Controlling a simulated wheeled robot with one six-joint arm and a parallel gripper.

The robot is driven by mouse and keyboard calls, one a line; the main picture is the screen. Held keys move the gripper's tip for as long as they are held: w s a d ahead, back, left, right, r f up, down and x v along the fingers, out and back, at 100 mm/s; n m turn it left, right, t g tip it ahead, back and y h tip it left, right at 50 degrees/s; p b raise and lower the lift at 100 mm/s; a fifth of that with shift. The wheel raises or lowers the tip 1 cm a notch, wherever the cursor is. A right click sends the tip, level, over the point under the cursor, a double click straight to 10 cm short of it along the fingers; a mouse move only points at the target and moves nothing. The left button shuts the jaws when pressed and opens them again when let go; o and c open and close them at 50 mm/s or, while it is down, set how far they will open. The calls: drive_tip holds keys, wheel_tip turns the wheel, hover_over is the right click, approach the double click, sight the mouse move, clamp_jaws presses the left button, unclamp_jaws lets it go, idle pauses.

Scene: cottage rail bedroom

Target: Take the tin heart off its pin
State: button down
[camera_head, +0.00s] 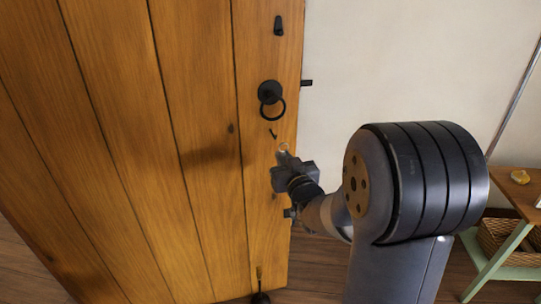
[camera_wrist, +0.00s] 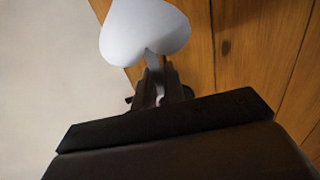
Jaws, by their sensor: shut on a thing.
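The tin heart (camera_wrist: 145,27) is pale silver-grey and shows in the wrist view just beyond my fingertips. My gripper (camera_wrist: 160,78) is shut on its narrow lower end. In the head view my gripper (camera_head: 285,163) is close to the right part of the wooden door. Only a small, thin outline of the heart (camera_head: 284,148) shows above it there. A small dark pin (camera_head: 272,133) sticks out of the door, up and left of the heart. The heart looks apart from the pin in the head view; the wrist view does not show the pin.
The plank door (camera_head: 190,110) carries a black ring handle (camera_head: 270,93) above the pin and a black fitting (camera_head: 279,25) higher up. A pale wall (camera_head: 400,60) is to the right. A side table (camera_head: 510,190) with a wicker basket (camera_head: 500,240) stands at far right.

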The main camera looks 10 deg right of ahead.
drive_tip(key=shift+s+d+b, duration=0.15)
drive_tip(key=shift+s+b, duration=0.15)
drive_tip(key=shift+s, duration=0.95)
